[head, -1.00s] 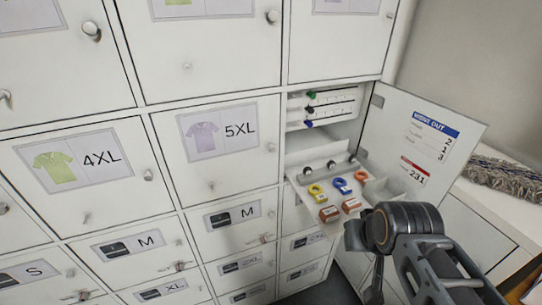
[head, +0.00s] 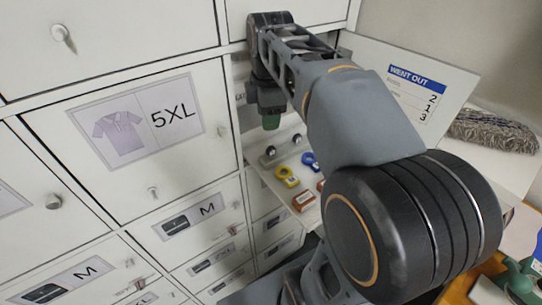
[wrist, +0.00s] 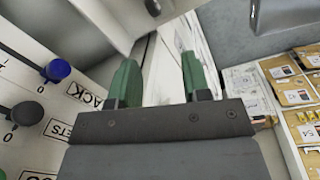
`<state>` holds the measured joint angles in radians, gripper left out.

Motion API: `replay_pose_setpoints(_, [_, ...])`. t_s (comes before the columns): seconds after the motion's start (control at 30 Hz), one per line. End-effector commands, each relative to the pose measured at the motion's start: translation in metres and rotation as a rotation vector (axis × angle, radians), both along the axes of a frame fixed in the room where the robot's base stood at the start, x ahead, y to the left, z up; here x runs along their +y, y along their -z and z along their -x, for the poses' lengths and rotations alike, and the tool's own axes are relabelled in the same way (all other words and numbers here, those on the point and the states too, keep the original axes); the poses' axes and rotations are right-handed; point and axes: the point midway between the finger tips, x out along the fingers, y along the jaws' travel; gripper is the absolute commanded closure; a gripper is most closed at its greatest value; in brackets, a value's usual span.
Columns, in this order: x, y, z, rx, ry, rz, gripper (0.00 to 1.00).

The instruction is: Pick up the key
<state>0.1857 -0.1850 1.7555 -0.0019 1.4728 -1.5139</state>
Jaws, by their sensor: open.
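My gripper (head: 270,115) hangs pointing down at the mouth of the open compartment, above its pulled-out tray (head: 262,173). In the wrist view its two green fingers (wrist: 158,78) are apart with nothing between them. On the tray lie a yellow ring-shaped piece (head: 287,176) and a blue one (head: 310,161), both below the gripper and apart from it. They look like tags; I cannot make out a key for certain. My arm hides the tray's right part and much of the compartment.
The open door (head: 455,75) with a "WENT OUT" sheet is at right. The wrist view shows a blue knob (wrist: 56,70), a dark knob (wrist: 27,113) and several packets (wrist: 290,93).

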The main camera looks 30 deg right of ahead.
Motion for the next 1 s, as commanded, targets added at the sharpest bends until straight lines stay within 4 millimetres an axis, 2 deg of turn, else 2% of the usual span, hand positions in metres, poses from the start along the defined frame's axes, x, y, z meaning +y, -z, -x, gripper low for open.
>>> replay_pose_setpoints(0.13, [-0.014, -0.002, -0.014, 0.063, -0.209, 0.003, 0.56])
replay_pose_setpoints(0.33, [-0.022, -0.001, -0.02, 0.096, -0.337, -0.002, 0.56])
replay_pose_setpoints(0.7, [-0.024, 0.057, -0.02, 0.103, -0.358, -0.005, 0.56])
replay_pose_setpoints(0.83, [-0.024, 0.072, -0.02, 0.102, -0.357, -0.003, 0.56])
replay_pose_setpoints(1.0, [-0.024, 0.08, -0.02, 0.1, -0.356, -0.003, 0.56])
